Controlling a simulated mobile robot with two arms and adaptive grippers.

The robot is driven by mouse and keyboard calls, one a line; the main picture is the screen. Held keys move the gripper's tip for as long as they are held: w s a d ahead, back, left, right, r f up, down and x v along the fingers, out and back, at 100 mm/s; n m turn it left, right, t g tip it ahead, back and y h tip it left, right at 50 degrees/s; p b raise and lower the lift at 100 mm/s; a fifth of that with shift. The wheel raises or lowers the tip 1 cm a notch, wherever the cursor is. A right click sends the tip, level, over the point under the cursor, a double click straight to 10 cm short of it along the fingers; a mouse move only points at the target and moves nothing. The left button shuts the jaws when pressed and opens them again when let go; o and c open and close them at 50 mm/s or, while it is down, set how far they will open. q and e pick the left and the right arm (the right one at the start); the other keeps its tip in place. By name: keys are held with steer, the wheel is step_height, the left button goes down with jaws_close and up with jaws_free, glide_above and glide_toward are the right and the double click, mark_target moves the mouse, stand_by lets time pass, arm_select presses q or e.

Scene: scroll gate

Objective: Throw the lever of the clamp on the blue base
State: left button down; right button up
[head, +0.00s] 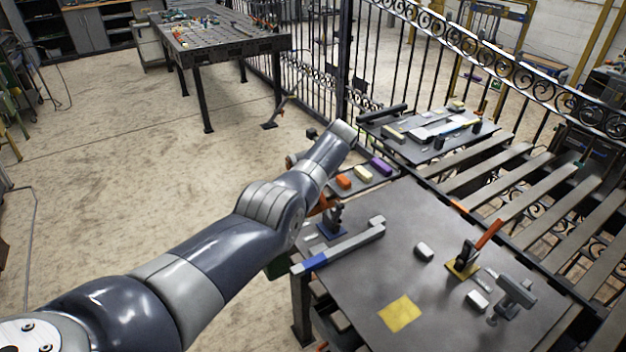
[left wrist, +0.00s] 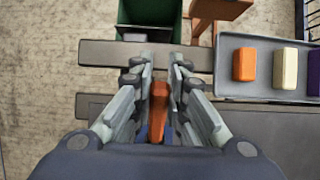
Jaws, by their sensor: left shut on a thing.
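The clamp on the blue base (head: 331,229) stands at the left edge of the grey table, partly covered by my left arm in the head view. Its orange lever (head: 325,205) shows just beside the arm. In the left wrist view the orange lever (left wrist: 158,108) lies between the fingers of my left gripper (left wrist: 161,72), which is shut on it. A bit of blue shows below the lever there. In the head view my left gripper is hidden behind my arm. My right gripper is not in view.
A second clamp on a yellow base (head: 463,268) with a raised orange lever stands to the right. A tray (left wrist: 266,96) holds orange, cream and purple blocks. A green bin (left wrist: 150,12) stands beyond the table edge.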

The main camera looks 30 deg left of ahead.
mark_target(323, 198)
arm_select(q)
steer(key=shift+a+f, duration=0.1)
steer(key=shift+f, duration=0.05)
stand_by(0.4)
steer(key=c, duration=1.6)
jaws_free()
steer(key=shift+o, duration=0.2)
steer(key=shift+a+f, duration=0.1)
steer(key=shift+a, duration=0.05)
steer(key=shift+r, duration=0.2)
steer(key=shift+d+r, duration=0.4)
steer(key=shift+r, duration=0.1)
steer(key=v, duration=1)
steer(key=shift+r, duration=0.3)
